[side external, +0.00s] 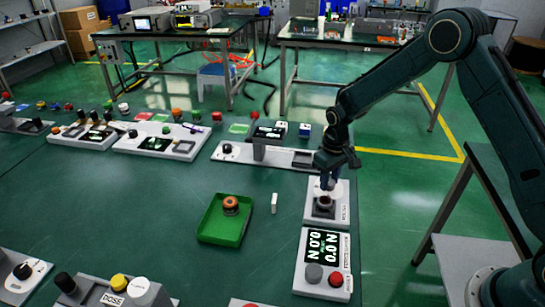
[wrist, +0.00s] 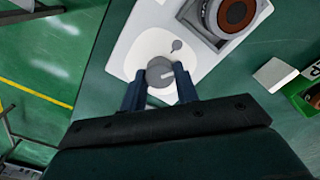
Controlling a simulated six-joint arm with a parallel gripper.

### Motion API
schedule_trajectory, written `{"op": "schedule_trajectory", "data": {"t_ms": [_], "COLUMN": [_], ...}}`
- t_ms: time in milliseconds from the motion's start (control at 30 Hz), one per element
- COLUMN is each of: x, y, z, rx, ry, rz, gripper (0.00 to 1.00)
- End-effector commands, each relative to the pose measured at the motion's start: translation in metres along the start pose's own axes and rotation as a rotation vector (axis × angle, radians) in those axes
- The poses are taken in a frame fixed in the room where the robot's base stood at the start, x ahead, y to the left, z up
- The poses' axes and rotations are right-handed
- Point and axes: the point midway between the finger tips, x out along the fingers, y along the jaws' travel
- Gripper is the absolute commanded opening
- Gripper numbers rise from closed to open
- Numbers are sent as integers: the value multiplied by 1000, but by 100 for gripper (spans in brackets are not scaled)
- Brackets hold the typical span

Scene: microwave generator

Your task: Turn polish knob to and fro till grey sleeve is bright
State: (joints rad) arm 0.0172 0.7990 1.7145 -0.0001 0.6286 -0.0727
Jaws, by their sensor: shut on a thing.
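The polish knob (wrist: 160,71) is a round grey knob with a pale pointer line, on the white polish station (wrist: 150,30). In the side view the station (side external: 341,212) stands at the right edge of the green bench. My gripper (wrist: 160,80) has its two dark blue fingers closed on either side of the knob; in the side view my gripper (side external: 328,186) reaches down over the station's far end.
A green tray (side external: 212,232) with an orange-and-black round part (side external: 231,204) stands left of the station. A small white block (side external: 274,202) stands between them. A force gauge panel (side external: 308,272) with grey and red buttons adjoins the station in front.

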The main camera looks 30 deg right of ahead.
Motion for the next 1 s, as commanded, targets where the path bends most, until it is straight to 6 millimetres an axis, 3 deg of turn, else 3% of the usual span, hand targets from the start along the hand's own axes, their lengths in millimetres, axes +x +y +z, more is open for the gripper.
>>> {"op": "schedule_trajectory", "data": {"t_ms": [667,700,800,1000], "x": [-1,-1,-1,0], "y": [0,0,0,0], "z": [-1,-1,-1,0], "rx": [-99,-99,-98,-98], "ry": [2,2,2,1], "rz": [0,0,0,0], "gripper": [8,32,52,52]}}
